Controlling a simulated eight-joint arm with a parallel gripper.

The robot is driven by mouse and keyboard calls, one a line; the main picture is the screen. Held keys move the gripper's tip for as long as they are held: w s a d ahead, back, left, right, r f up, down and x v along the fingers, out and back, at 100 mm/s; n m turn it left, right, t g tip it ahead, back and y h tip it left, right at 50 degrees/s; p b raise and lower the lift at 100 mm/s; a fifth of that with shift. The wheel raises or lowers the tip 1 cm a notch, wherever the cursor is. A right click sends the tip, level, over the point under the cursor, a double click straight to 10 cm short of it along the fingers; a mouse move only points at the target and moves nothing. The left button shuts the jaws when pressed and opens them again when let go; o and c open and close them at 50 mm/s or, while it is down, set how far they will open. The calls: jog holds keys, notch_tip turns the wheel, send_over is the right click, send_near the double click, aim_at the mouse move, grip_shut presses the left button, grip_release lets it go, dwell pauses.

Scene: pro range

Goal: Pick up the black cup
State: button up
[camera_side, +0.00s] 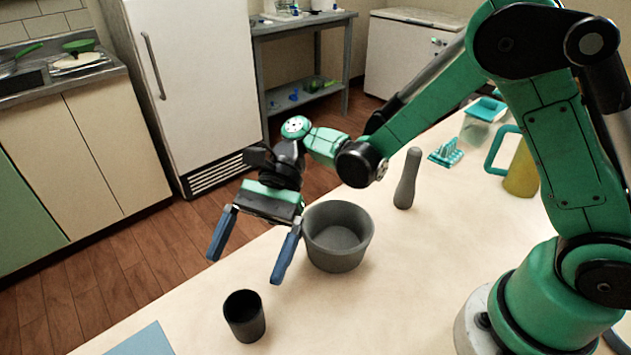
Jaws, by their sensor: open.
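The black cup (246,322) stands upright on the pale table near the bottom of the side view, with its open mouth facing up. My gripper (247,263) is open and empty, with its two blue fingers spread apart and pointing down. In the picture it hangs above the cup and a little beyond it, near the table's far edge. The fingers do not appear to touch the cup.
A grey bowl (338,243) stands close to the right of my gripper. A grey pestle-shaped object (407,180) stands behind it. A blue flat sheet (143,342) lies left of the cup. A yellow mug (521,172) and a teal-lidded container (481,122) are at the right.

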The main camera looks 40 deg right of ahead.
aim_at(252, 305)
jog(key=shift+g, duration=0.5)
jog(key=shift+s+a+f, duration=0.15)
jog(key=shift+f, duration=2.15)
notch_tip(252, 305, down, 2)
jog(key=shift+f, duration=0.15)
jog(key=shift+f+x, duration=0.2)
jog(key=shift+x, duration=0.9)
jog(key=shift+s+a+f, duration=0.2)
jog(key=shift+a, duration=0.15)
jog(key=c, duration=1.4)
jog(key=shift+o, duration=0.2)
jog(key=shift+r, duration=0.1)
